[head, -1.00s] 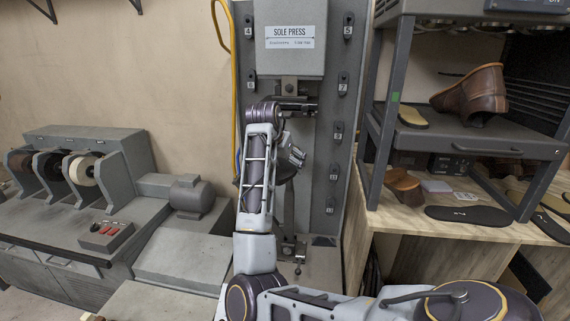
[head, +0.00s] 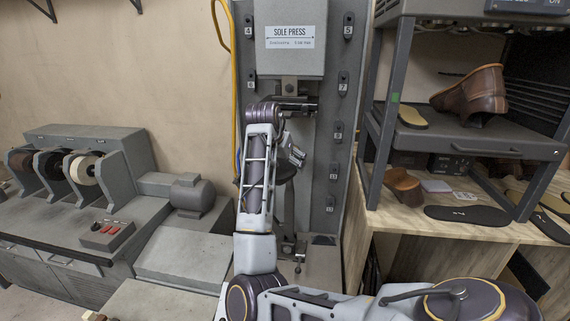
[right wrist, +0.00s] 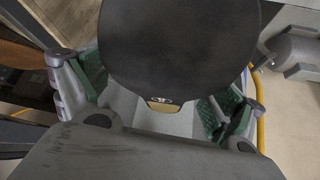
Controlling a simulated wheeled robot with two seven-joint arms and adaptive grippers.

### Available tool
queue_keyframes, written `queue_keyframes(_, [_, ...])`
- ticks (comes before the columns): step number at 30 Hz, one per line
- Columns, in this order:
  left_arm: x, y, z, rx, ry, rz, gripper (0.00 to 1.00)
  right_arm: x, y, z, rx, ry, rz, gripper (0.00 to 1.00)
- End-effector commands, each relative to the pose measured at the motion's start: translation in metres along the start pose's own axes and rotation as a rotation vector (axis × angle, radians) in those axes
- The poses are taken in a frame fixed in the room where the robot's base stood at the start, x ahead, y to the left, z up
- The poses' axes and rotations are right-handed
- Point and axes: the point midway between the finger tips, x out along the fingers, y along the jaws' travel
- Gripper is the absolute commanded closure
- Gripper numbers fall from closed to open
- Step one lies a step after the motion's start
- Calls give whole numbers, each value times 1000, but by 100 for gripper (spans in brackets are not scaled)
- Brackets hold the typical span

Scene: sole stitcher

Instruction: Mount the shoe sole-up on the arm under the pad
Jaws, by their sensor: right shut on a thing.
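My right gripper (head: 292,157) is in front of the sole press column, below the press head, pointing down. It is shut on the shoe. In the right wrist view the shoe's broad black sole (right wrist: 180,45) faces the camera, with a small tan, marked piece at its near edge. The green-padded fingers of my right gripper (right wrist: 157,100) stand on either side. In the head view a dark shape (head: 286,173) sits just below the gripper; my arm hides most of it. The press's upright arm (head: 289,205) is below. I cannot tell whether shoe and arm touch. My left gripper is not in view.
The press head (head: 290,40) hangs above my wrist. A grey machine with rollers (head: 105,165) is on the left.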

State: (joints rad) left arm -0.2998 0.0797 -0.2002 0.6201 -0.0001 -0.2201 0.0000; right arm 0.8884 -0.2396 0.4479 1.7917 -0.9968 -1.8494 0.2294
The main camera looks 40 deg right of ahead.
Motion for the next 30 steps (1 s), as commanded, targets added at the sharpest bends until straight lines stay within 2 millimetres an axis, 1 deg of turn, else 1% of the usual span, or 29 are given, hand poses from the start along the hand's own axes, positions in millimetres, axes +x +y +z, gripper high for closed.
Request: queue_keyframes(30, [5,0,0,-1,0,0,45,14,0,10,1,1,-1,47])
